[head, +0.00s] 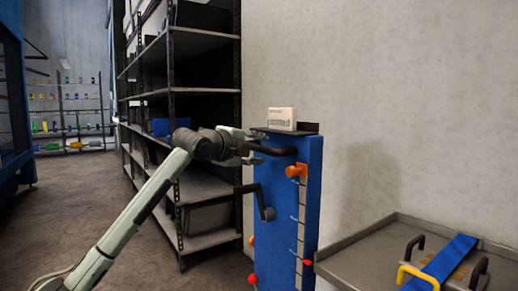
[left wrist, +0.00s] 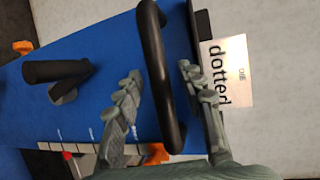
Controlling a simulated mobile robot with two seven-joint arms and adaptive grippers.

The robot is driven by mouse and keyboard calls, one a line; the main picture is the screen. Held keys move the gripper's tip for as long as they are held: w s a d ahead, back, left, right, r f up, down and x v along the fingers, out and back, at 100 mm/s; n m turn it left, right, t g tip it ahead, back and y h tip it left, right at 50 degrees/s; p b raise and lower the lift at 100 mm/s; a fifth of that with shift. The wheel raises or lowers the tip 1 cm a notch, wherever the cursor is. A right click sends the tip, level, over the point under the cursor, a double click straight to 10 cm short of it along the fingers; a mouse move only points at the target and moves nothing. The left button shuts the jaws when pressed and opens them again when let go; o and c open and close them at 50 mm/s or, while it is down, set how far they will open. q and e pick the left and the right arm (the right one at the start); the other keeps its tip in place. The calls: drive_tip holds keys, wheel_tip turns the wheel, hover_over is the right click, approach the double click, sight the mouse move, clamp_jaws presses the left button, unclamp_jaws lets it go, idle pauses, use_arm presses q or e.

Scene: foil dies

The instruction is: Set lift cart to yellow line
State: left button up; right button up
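The lift cart's blue upright panel (head: 270,215) stands against the wall in the head view, with a black bar handle (head: 280,150) at its top and a black crank (head: 264,200) below. A pale scale strip (head: 301,215) with several marks runs down its right side; a red pointer (head: 307,263) is low beside it. I cannot make out a yellow line. My left gripper (head: 254,151) is at the top handle. In the left wrist view its fingers (left wrist: 160,72) are spread on either side of the handle (left wrist: 157,30), with gaps visible. My right gripper is not in view.
A grey tray platform (head: 345,268) at right holds a blue bar (head: 440,262) with black and yellow handles. An orange knob (head: 296,171) sits on the panel's front. A white card (head: 282,117) stands on top. Dark shelving (head: 205,90) is behind my arm; floor at left is clear.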

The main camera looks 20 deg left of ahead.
use_arm(q)
clamp_jaws()
idle(0.3)
drive_tip(key=shift+f, duration=0.1)
